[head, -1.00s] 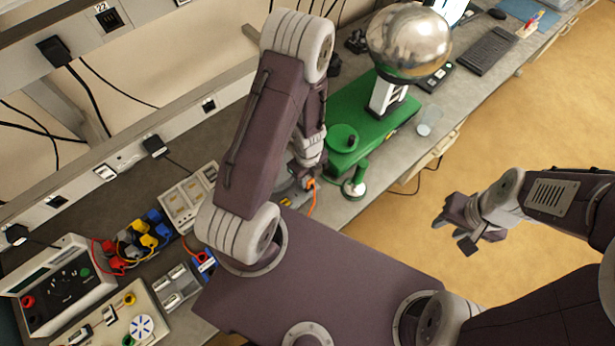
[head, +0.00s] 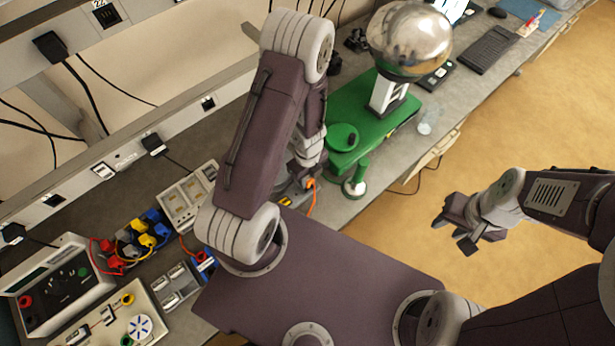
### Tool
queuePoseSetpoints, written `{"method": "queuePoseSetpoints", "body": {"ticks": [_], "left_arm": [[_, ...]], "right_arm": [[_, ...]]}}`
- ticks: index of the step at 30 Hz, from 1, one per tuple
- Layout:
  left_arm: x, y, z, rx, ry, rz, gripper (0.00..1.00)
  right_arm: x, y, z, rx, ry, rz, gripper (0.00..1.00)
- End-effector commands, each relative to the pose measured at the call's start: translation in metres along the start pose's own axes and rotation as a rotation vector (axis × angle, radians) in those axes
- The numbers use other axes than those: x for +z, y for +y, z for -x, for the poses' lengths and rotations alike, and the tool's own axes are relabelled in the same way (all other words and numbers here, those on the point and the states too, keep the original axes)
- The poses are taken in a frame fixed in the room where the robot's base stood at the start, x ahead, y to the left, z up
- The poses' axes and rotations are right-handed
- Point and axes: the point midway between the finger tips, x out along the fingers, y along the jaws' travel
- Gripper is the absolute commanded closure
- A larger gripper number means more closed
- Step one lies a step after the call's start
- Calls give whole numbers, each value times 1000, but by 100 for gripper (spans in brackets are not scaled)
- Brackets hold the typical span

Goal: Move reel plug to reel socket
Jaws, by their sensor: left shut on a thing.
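My left arm reaches over the bench, and its gripper (head: 292,192) is low over the bench, partly hidden behind my own arm. It is shut on what looks like the reel plug, with an orange cable (head: 312,188) beside it; the plug's body is mostly hidden. I cannot tell which outlet is the reel socket, and no cable reel shows clearly. My right gripper (head: 453,235) is open and empty, over the tan floor to the right of the bench.
A green-based machine with a shiny metal sphere (head: 410,40) stands just beyond my left gripper. Wall trunking with outlets (head: 103,171) and black plugs (head: 153,144) runs along the left. Coloured leads (head: 145,235) and instrument boxes (head: 60,285) crowd the lower left. The bench's far end holds a keyboard (head: 487,50).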

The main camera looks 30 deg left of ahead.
Motion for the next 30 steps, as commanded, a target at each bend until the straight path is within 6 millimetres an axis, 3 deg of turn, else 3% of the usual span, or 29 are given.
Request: {"method": "queuePoseSetpoints", "body": {"ticks": [30], "left_arm": [[0,0,-7,0,0,-1,100]], "right_arm": [[1,0,-6,0,0,0,64]]}}
